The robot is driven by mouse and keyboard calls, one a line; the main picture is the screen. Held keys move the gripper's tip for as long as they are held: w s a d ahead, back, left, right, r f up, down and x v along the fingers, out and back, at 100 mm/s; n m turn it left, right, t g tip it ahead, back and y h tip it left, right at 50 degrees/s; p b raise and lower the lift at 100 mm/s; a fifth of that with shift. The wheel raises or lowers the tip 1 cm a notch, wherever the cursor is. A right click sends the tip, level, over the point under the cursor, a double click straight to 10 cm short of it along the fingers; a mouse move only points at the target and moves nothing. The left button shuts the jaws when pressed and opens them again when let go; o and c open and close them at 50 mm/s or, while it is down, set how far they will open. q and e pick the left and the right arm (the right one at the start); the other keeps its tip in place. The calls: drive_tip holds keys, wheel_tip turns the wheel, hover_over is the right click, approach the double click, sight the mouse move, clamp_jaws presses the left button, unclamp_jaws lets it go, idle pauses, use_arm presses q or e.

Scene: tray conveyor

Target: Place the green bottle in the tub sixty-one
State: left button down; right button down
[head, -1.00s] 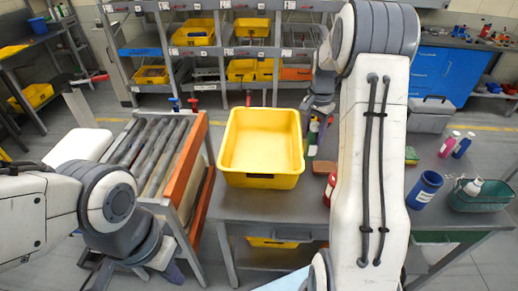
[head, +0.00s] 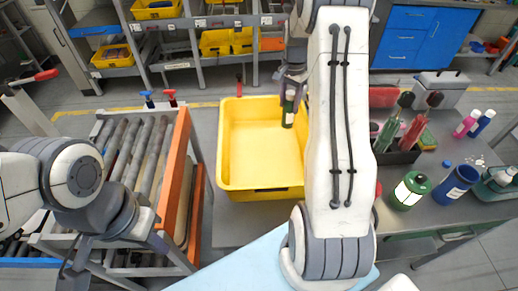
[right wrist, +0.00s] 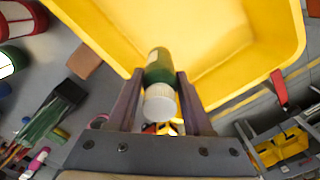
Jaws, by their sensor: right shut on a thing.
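The yellow tub (head: 262,193) stands at the left part of the grey table in the head view; no number is legible on it. The green bottle (head: 289,112) is upright at the tub's far right corner, overlapping its rim in the picture. My right gripper (head: 291,84) is shut on it near its top. In the right wrist view, the bottle's white cap (right wrist: 160,103) is between the two fingers, with the tub (right wrist: 225,60) beyond. Whether the bottle touches the tub is unclear. My left gripper (head: 85,262) is low at the left, its fingers hardly visible.
A roller conveyor (head: 137,150) with an orange side rail (head: 176,175) is left of the tub. A dark caddy (head: 400,155), green jar (head: 411,190) and blue cup (head: 455,186) stand right of my right arm. Shelves with yellow bins (head: 226,42) are behind.

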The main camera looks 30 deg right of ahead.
drive_tip(key=shift+a+f, duration=0.25)
drive_tip(key=shift+f, duration=0.2)
drive_tip(key=s+a+f+p, duration=0.4)
drive_tip(key=a+f+p, duration=0.1)
drive_tip(key=a+f, duration=0.5)
drive_tip(key=shift+s+f, duration=0.3)
drive_tip(key=shift+s, duration=0.05)
drive_tip(key=shift+f, duration=0.2)
drive_tip(key=shift+c, duration=1.5)
unclamp_jaws()
drive_tip(key=shift+r, duration=0.1)
